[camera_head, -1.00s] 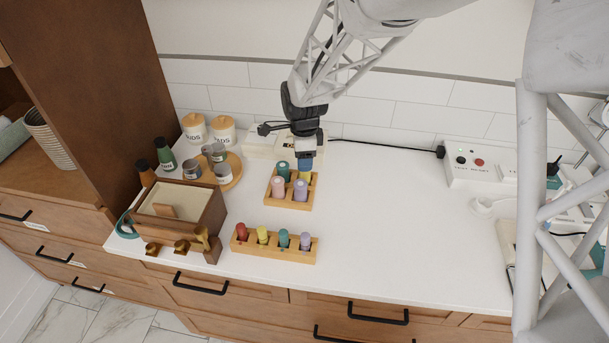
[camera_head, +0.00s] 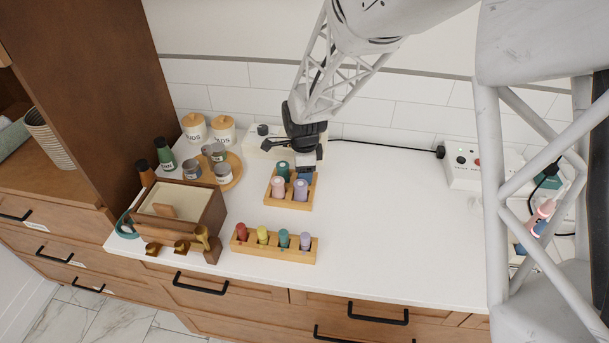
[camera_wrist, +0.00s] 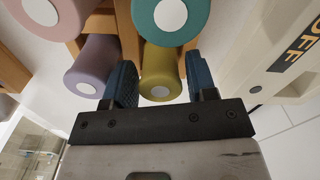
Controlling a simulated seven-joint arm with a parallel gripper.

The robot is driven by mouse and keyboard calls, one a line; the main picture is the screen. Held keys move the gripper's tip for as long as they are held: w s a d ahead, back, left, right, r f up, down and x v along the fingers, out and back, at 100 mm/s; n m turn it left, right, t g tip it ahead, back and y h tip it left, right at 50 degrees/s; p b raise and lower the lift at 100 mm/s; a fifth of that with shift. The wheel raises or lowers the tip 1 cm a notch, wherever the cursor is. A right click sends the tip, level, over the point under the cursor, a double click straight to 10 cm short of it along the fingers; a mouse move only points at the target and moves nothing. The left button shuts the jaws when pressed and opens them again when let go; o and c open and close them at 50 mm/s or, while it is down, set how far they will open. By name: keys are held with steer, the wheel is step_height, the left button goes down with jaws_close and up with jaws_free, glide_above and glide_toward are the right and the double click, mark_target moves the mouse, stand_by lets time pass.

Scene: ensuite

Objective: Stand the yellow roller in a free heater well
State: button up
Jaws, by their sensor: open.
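The yellow roller (camera_wrist: 158,72) stands in the wooden four-place rack (camera_head: 290,205), seen in the wrist view between my two blue fingers. My gripper (camera_wrist: 161,83) is open, one finger on each side of it; I cannot tell whether either touches. In the head view my gripper (camera_head: 305,175) is low at the rack's back right and hides the yellow roller. Teal (camera_head: 283,169), pink (camera_head: 278,187) and lavender (camera_head: 300,188) rollers share the rack. No heater well is clearly visible; a pink roller (camera_head: 541,214) shows at the right behind my own structure.
A wooden strip (camera_head: 275,251) with red, yellow, teal and lavender pieces lies in front. A cream box (camera_head: 262,147), marked OFF in the wrist view, stands close behind the rack. A wooden box (camera_head: 200,213) is left. The counter's middle right (camera_head: 400,230) is clear.

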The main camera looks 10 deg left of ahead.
steer(key=c, duration=0.7)
steer(key=shift+r, duration=0.1)
steer(key=shift+r, duration=4.9)
